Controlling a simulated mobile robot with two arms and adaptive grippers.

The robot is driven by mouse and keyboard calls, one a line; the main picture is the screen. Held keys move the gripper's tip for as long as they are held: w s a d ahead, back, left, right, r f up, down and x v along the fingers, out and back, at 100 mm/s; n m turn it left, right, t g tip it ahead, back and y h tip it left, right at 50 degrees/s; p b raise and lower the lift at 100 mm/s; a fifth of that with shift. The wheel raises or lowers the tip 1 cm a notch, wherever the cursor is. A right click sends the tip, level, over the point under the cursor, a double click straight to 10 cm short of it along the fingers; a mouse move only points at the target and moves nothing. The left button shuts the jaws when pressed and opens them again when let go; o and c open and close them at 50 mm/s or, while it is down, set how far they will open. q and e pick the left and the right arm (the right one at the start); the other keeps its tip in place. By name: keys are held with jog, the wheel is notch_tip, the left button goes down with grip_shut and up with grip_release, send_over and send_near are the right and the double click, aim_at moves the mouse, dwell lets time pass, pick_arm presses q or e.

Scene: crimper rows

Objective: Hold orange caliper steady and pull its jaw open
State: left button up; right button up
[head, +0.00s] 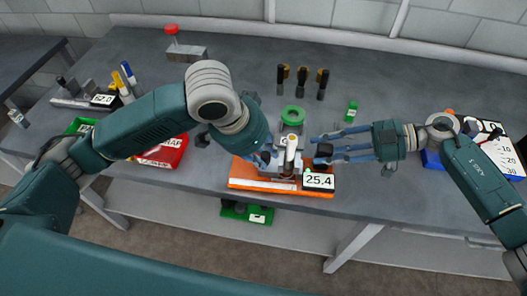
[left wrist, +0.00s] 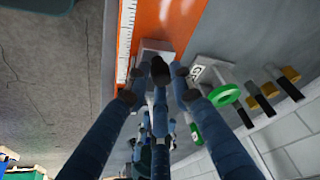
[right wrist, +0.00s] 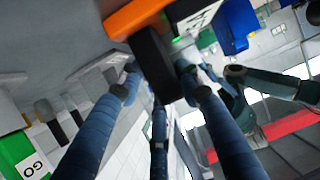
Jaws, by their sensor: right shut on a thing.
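The orange caliper (head: 235,180) lies near the table's front edge, with a pale scale along it and a display reading 25.4 (head: 319,180). A grey block with a white lever (head: 291,150) sits on it. My left gripper (head: 268,153) is at the block's left side. In the left wrist view its fingers (left wrist: 158,95) stand apart, close to a grey block on the orange body (left wrist: 180,25); contact is unclear. My right gripper (head: 325,150) reaches in from the right and is shut on a black part (right wrist: 155,65) beside the orange end (right wrist: 135,18).
A green ring (head: 292,115) and several black-and-gold tools (head: 302,80) stand behind the caliper. A red tray (head: 165,152) lies left and a blue tray (head: 432,162) right. A green bin (head: 235,212) is below the tabletop.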

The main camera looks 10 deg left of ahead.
pick_arm(q)
jog(key=shift+w+r, duration=0.1)
grip_shut()
jog(key=a, duration=0.2)
jog(key=shift+a, duration=0.85)
jog(key=o, duration=0.7)
grip_release()
jog(key=shift+d, duration=0.1)
pick_arm(e)
jog(key=shift+d, duration=0.1)
pick_arm(q)
jog(key=shift+o, duration=0.2)
pick_arm(e)
jog(key=shift+s, duration=0.1)
pick_arm(q)
jog(key=v, duration=1.2)
